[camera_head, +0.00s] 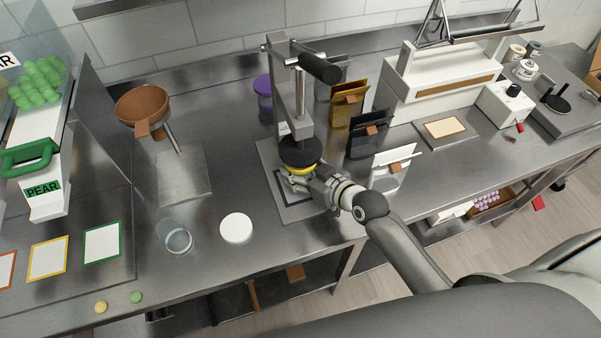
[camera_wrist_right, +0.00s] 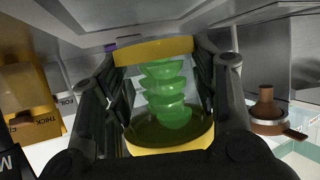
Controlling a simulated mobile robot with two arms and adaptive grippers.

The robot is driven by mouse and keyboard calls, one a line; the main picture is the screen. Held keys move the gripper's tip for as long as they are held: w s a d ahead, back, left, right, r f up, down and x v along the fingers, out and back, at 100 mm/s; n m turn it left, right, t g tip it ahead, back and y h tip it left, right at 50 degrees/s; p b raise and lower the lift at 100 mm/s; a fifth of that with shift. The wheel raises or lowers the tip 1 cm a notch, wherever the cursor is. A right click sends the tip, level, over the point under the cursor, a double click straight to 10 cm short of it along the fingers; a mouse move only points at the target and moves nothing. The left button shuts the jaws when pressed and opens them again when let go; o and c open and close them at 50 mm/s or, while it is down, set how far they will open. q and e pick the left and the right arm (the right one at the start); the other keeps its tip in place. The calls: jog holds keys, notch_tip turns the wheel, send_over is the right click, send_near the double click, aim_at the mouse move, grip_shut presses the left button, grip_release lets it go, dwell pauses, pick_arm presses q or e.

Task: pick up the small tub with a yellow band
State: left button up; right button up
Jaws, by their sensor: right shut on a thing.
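The small tub with a yellow band (camera_head: 303,170) is under the black round plate (camera_head: 299,149) of the hand press, which hides most of it in the head view. In the right wrist view the tub (camera_wrist_right: 153,51) is clear, with yellow at its top and bottom. Green stacked pieces (camera_wrist_right: 166,92) show inside it. My right gripper (camera_head: 307,180) comes in from the front right and is shut on the tub, one finger on each side. I cannot tell whether the tub touches its base. My left gripper is not in view.
The press (camera_head: 290,90) stands close above and behind my right gripper. Card stands, including a white one (camera_head: 391,166), are close on the right. A white disc (camera_head: 236,229) and an empty clear tub (camera_head: 177,240) lie left. A brown funnel (camera_head: 143,103) stands further back.

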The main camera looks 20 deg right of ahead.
jog(key=shift+r, duration=0.45)
jog(key=shift+s+d, duration=0.1)
jog(key=shift+s, duration=0.1)
jog(key=s+d+b, duration=0.1)
jog(key=s+d, duration=0.1)
jog(key=s, duration=0.3)
jog(key=s+d+b, duration=0.2)
jog(key=s, duration=0.2)
jog(key=s+d+b, duration=0.2)
jog(key=s, duration=0.3)
jog(key=shift+s+d, duration=0.35)
jog(key=shift+s+d+r+b, duration=0.1)
jog(key=shift+s+d+b, duration=0.25)
jog(key=shift+s, duration=0.25)
jog(key=o, duration=0.5)
jog(key=shift+a, duration=0.1)
jog(key=c, duration=0.7)
jog(key=shift+c, duration=0.2)
